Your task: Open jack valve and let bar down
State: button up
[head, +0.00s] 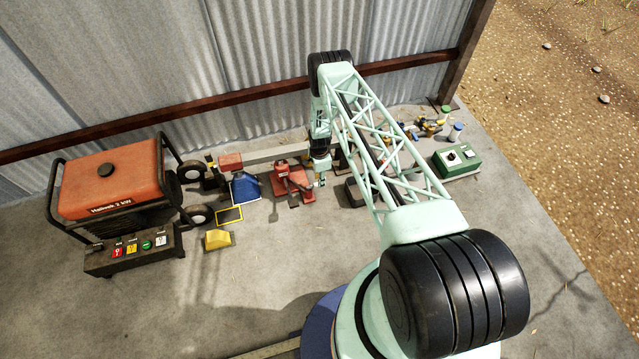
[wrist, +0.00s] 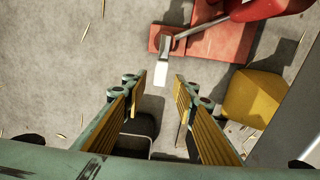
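The red jack (head: 290,182) stands on the concrete floor, left of my gripper (head: 321,181). In the wrist view its red base plate (wrist: 222,42) and part of its red body (wrist: 270,6) show at the top. A thin grey lever with a pale, flat end (wrist: 164,73), possibly the valve handle, sticks out from the jack. My gripper (wrist: 160,90) is open, with its yellow-padded fingers apart. The pale end lies just ahead of the gap; contact is not visible. The grey bar (head: 276,154) runs behind the jack, partly hidden by my arm.
A yellow block (wrist: 254,98) lies near the jack. A blue stand (head: 244,188) is left of the jack. An orange generator (head: 112,180) and a switch box (head: 130,250) stand farther left. A green box (head: 457,160) is at right. The front floor is mostly clear.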

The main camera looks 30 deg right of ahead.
jog(key=shift+f, duration=1.1)
jog(key=shift+c, duration=0.7)
grip_shut()
